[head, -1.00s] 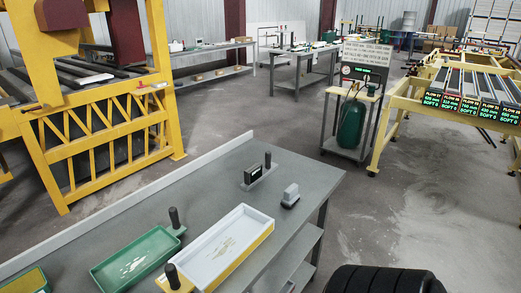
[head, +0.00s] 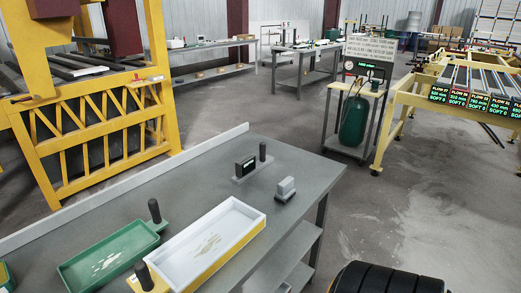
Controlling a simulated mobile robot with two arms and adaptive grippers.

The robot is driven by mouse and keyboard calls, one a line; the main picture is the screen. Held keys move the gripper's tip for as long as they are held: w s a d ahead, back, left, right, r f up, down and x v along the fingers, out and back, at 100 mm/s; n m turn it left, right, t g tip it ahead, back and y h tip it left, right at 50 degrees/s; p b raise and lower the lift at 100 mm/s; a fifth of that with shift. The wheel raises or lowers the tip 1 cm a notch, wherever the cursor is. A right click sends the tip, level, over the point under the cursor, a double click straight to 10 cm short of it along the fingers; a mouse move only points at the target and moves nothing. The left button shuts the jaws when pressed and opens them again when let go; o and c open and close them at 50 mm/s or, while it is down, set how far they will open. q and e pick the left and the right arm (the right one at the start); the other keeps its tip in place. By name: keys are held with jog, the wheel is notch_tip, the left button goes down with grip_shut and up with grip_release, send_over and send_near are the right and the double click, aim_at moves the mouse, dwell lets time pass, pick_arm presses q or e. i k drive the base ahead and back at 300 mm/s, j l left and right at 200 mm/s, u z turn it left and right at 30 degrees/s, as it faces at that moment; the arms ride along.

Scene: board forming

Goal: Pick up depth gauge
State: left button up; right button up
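The grey worktable (head: 190,185) fills the lower left of the head view. A device with a grey base plate, a black display block and an upright black handle (head: 246,168) stands near its far end; it is probably the depth gauge, but I cannot read any label. A small light-grey block on a dark base (head: 286,187) sits just in front of it, apart from it. Neither of my grippers is in view, and nothing is seen holding the device.
A green tray (head: 105,256) and a white-lined yellow tray (head: 235,257), both with black handles, lie on the near tabletop. A cart with a green tank (head: 354,120) stands beyond the table. A yellow roller frame (head: 400,95) is at right. Floor between is open.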

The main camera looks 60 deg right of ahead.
aim_at(247, 167)
jog(key=l, duration=1.55)
jog(key=k+l+u, duration=0.1)
jog(key=l, duration=1.5)
